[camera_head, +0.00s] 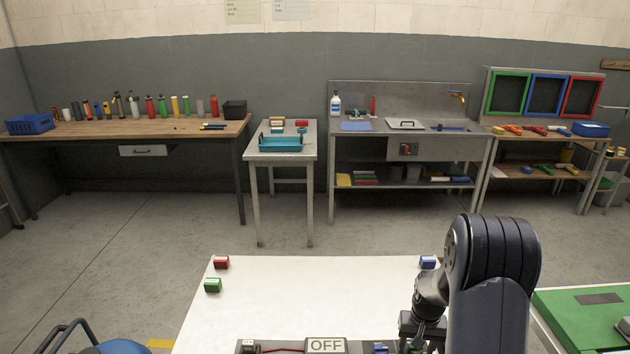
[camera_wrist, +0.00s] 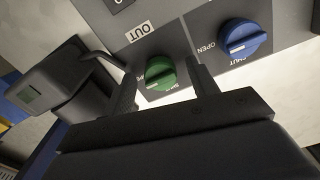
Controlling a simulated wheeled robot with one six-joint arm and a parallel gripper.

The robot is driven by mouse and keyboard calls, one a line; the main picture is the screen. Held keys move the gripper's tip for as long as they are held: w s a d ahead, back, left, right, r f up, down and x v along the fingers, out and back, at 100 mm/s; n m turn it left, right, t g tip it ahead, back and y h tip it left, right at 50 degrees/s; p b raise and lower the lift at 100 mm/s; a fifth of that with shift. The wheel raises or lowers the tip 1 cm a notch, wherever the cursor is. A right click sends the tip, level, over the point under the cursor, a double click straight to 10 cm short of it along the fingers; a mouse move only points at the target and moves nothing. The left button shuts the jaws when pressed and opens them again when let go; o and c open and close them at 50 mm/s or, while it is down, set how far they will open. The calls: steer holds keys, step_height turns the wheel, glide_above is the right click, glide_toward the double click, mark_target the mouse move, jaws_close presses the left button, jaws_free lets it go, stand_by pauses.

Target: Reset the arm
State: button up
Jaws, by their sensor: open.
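My gripper (camera_wrist: 161,72) is open in the wrist view, with one dark finger on each side of a green knob (camera_wrist: 159,74). I cannot tell whether the fingers touch the knob. A blue knob (camera_wrist: 244,38) with OPEN and SHUT labels is to its right on the same grey panel (camera_wrist: 185,22). An OUT label shows above the green knob. In the head view my arm (camera_head: 492,265) is bent down low at the right, over the near edge of the white table; the gripper's fingertips are hidden there.
The white table (camera_head: 320,290) is mostly clear. A green-topped surface (camera_head: 575,318) is at right. Workbenches line the back wall beyond open floor.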

steer(key=n+p, duration=0.4)
steer(key=shift+r+n, duration=0.15)
steer(key=shift+n, duration=0.15)
steer(key=shift+d+r+b, duration=0.1)
steer(key=shift+r+b, duration=0.15)
steer(key=shift+b, duration=0.15)
steer(key=shift+r, duration=0.55)
